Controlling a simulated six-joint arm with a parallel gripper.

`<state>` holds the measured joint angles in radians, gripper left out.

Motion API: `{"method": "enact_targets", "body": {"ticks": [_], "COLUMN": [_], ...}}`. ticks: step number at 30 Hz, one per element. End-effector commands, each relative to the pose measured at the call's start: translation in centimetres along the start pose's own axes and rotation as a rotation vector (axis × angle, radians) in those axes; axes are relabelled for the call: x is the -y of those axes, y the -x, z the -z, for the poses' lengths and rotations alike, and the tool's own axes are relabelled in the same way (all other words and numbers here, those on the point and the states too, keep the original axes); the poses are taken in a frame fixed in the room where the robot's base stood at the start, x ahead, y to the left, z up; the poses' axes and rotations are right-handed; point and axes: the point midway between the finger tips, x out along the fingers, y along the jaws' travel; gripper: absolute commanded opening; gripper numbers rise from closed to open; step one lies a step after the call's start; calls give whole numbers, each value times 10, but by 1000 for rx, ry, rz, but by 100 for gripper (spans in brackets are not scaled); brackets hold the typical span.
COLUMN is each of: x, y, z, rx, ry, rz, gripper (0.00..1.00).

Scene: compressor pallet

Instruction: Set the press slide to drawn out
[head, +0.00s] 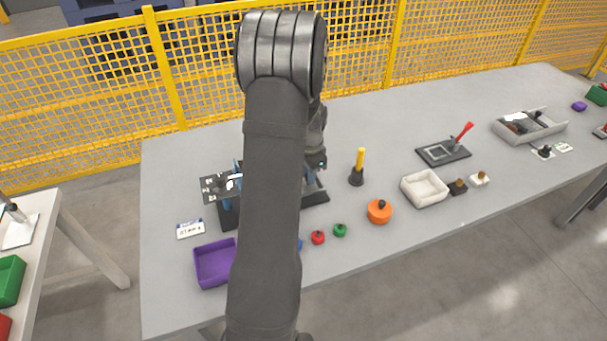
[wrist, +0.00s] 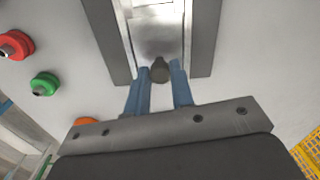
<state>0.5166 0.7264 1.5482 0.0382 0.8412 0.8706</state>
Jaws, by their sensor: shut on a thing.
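The press slide (wrist: 158,30) shows in the wrist view as a shiny metal plate between two dark rails (wrist: 207,40). A dark knob (wrist: 160,72) stands at its near end. My gripper (wrist: 161,76) has its two blue fingers on either side of this knob, shut on it. In the head view my own arm hides most of the press and nearly all of the gripper. Parts of a dark base (head: 316,196) show beside the arm. How far the slide is out cannot be told from these views.
A purple bin (head: 213,264) stands at the front left. Red (head: 318,238) and green (head: 340,230) knobs and an orange round part (head: 380,211) lie right of my arm. A yellow-handled tool (head: 358,166) stands upright behind them. A white tray (head: 424,188) is farther right. Yellow fencing (head: 365,75) runs behind the table.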

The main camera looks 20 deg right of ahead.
Motion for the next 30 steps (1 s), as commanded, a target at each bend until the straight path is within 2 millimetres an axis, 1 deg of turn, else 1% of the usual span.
{"method": "enact_targets", "body": {"ticks": [1,3,4,6,7,15,17,19,23,30], "x": [0,0,0,0,0,0,0,0,0,0], "y": [1,1,1,1,1,2,4,11,34,93], "z": [6,6,6,6,6,4,4,4,4,4], "rx": [-11,-12,-12,-11,-11,-8,-8,-9,-10,-11], "ry": [-2,-2,-2,-2,-2,-2,-2,-2,-2,-2], "rz": [5,5,5,4,4,3,3,4,6,7], "gripper": [0,0,27,41,43,43,43,43,43,43]}}
